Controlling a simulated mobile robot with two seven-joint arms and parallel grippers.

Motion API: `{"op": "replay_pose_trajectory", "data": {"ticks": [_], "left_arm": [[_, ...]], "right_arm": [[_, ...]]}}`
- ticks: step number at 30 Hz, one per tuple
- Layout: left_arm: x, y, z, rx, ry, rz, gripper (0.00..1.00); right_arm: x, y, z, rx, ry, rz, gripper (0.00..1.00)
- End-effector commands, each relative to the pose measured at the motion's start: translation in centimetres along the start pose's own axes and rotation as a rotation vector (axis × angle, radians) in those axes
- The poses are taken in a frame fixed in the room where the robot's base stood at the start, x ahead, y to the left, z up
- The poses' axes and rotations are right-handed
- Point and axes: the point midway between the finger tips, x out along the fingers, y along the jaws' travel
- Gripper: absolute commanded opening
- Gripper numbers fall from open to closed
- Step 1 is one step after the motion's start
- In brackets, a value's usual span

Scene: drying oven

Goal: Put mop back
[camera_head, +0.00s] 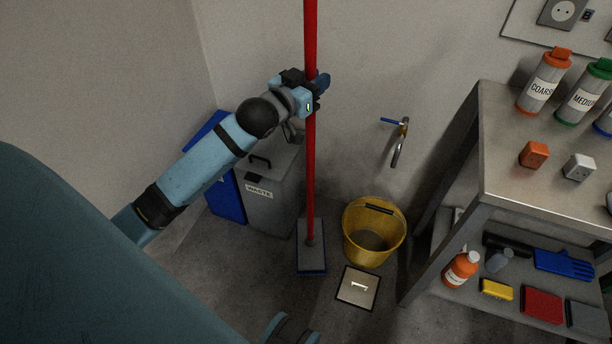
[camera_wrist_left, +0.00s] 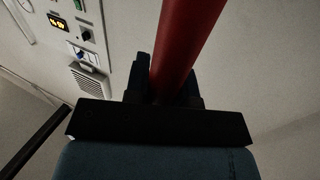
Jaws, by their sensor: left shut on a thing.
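The mop has a long red handle (camera_head: 311,160) and a flat grey head with a blue edge (camera_head: 312,262). It stands nearly upright, its head at floor level left of the yellow bucket; I cannot tell whether the head touches the floor. My left gripper (camera_head: 314,92) is shut around the upper part of the handle. In the left wrist view the red handle (camera_wrist_left: 187,40) rises from between the dark fingers (camera_wrist_left: 175,98); the fingertips are partly hidden. My right gripper is not in view.
A yellow bucket (camera_head: 361,252) stands under a wall tap (camera_head: 402,140). A square floor plate (camera_head: 349,298) lies in front. A grey waste bin (camera_head: 270,205) and a blue bin (camera_head: 226,201) stand left. A shelf table (camera_head: 510,185) with bottles stands right.

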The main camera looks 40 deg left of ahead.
Motion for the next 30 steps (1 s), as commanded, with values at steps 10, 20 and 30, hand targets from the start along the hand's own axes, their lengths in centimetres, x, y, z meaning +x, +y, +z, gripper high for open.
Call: {"op": "replay_pose_trajectory", "data": {"ticks": [10, 20, 30], "left_arm": [[0.9, -2.1, 1.7, 0.008, -0.005, 0.009, 0.00], [0.8, -2.2, 8.2, 0.006, -0.010, 0.008, 0.00], [0.6, -2.3, 15.6, 0.006, -0.007, 0.009, 0.00]], "right_arm": [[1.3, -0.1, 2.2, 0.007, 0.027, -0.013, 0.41], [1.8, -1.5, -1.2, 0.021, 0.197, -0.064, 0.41], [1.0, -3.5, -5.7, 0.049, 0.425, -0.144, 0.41]]}}
